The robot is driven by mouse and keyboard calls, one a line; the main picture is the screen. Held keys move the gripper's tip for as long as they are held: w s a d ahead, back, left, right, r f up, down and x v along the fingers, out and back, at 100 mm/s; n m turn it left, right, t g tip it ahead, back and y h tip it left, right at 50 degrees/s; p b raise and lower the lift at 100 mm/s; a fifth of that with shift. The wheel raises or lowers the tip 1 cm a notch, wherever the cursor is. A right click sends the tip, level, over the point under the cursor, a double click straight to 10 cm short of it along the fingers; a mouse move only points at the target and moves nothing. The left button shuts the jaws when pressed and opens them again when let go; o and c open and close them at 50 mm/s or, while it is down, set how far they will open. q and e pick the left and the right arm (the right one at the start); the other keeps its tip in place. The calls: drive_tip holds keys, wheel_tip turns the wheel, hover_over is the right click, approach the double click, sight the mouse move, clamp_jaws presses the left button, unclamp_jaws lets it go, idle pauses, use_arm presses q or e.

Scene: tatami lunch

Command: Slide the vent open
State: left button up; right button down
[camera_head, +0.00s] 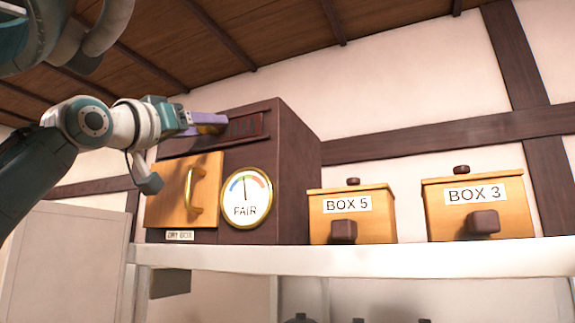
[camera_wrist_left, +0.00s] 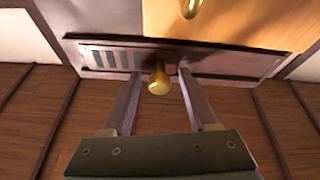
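The vent (camera_head: 246,126) is a slatted strip in a dark frame, high on the front of a dark wooden cabinet (camera_head: 297,170). In the left wrist view the vent's slats (camera_wrist_left: 108,58) show to the left of a brass knob (camera_wrist_left: 158,80). My left gripper (camera_head: 212,124) is raised at the vent, with purple fingers. In the wrist view the left gripper (camera_wrist_left: 160,74) is open, its two fingers on either side of the knob with a visible gap on each side. In the head view the fingers mostly hide the knob. My right gripper is not in view.
Below the vent are a wooden door (camera_head: 172,190) with a brass handle (camera_head: 193,192) and a dial reading FAIR (camera_head: 246,205). BOX 5 (camera_head: 325,228) and BOX 3 (camera_head: 447,222) stand to the right on the white shelf (camera_head: 380,260). The wooden ceiling (camera_head: 270,35) is above.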

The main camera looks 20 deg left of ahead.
use_arm(q)
clamp_jaws()
drive_tip(key=shift+f, duration=0.1)
idle(1.1)
